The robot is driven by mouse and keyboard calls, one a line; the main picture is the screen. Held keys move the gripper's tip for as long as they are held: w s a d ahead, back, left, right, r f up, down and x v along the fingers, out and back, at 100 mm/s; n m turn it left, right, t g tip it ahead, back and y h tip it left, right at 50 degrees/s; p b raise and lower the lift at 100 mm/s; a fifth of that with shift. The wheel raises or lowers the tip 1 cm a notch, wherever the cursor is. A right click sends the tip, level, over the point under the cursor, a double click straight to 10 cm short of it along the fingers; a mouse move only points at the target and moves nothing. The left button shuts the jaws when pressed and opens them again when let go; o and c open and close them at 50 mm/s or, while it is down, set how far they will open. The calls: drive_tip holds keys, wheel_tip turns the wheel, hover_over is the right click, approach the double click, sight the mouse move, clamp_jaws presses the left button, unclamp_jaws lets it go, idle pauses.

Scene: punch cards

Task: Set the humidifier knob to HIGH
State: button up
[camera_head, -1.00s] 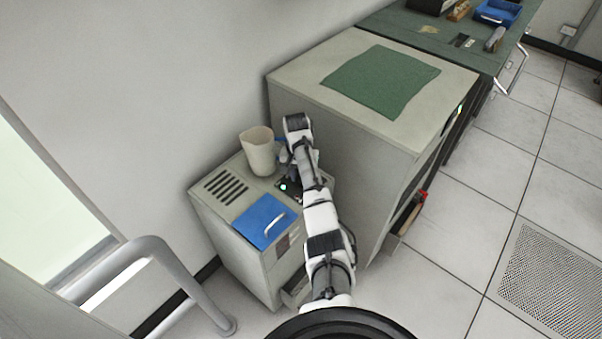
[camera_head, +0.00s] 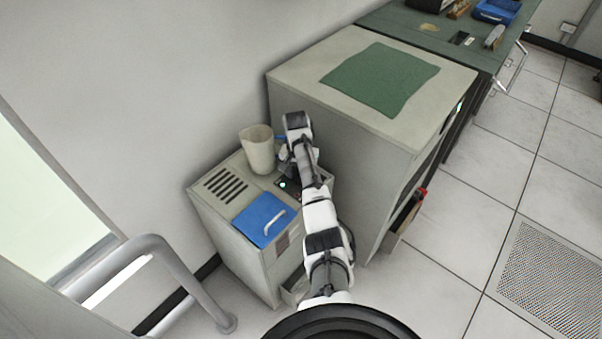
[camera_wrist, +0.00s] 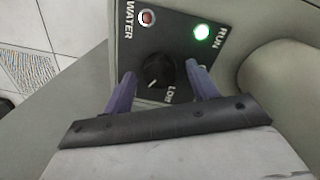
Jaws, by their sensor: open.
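The humidifier (camera_head: 240,245) is the low grey cabinet with a blue lid (camera_head: 263,218) on top. Its black control panel (camera_wrist: 177,27) fills the middle of the wrist view. No HIGH label is visible. My gripper (camera_wrist: 160,69) is open, with one purple finger on each side of the knob. I cannot tell whether the fingers touch it. In the head view my arm hides the knob.
A green RUN light (camera_wrist: 202,32) is lit near the right finger, and a red WATER light (camera_wrist: 147,17) is at upper left. A beige jug (camera_head: 258,150) stands close behind the panel. A taller grey cabinet (camera_head: 345,135) stands right of the arm.

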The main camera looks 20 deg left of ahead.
wheel_tip(320, 180, up, 14)
drive_tip(key=p, duration=0.2)
drive_tip(key=shift+a, duration=0.45)
drive_tip(key=shift+f, duration=0.1)
